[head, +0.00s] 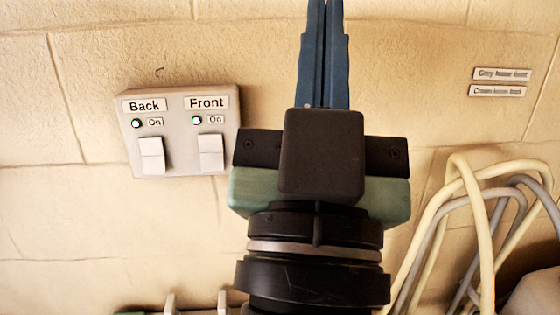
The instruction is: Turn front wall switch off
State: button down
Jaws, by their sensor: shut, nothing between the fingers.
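A pale switch box (178,97) is mounted on the wall at the left of the head view. It carries two white rocker switches: one under the label "Back" (151,156) and one under the label "Front" (211,153). Each has a small green indicator (197,120) beside an "On" label. My gripper (326,8) is to the right of the box, its blue fingers pointing up and pressed together with nothing between them. The gripper body stands just right of the box and its left edge comes close to the box's right edge. No finger appears on either switch.
Cream and grey hoses (480,215) hang in loops at the right. Two small labels (500,82) are on the wall at upper right. Pale upright parts (170,303) show at the bottom left edge. The block wall (80,215) is bare left of and below the box.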

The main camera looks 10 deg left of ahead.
jog(key=s+a+f+n+g+y+p, duration=0.1)
jog(key=a+f, duration=0.4)
jog(key=f, duration=0.5)
jog(key=s+a+f+n+g+y+p, duration=0.1)
jog(key=a+f+g+y, duration=0.3)
jog(key=f, duration=0.6)
jog(key=shift+s+a+n+p, duration=0.3)
jog(key=shift+a+n, duration=0.2)
jog(key=shift+a, duration=0.25)
jog(key=shift+w, duration=0.15)
send_near(212, 156)
notch_tip(212, 156, up, 4)
jog(key=w, duration=0.2)
jog(key=shift+w+a+f+p, duration=0.1)
jog(key=shift+w+a+f, duration=0.2)
jog(key=shift+w, duration=0.25)
jog(key=shift+w+a+f+p, duration=0.1)
jog(key=shift+w+a+f, duration=0.15)
jog(key=shift+w, duration=0.3)
jog(key=shift+w+a+f+p, duration=0.1)
jog(key=shift+w+a+f, duration=0.15)
jog(key=shift+w, duration=0.3)
jog(key=shift+f, duration=0.15)
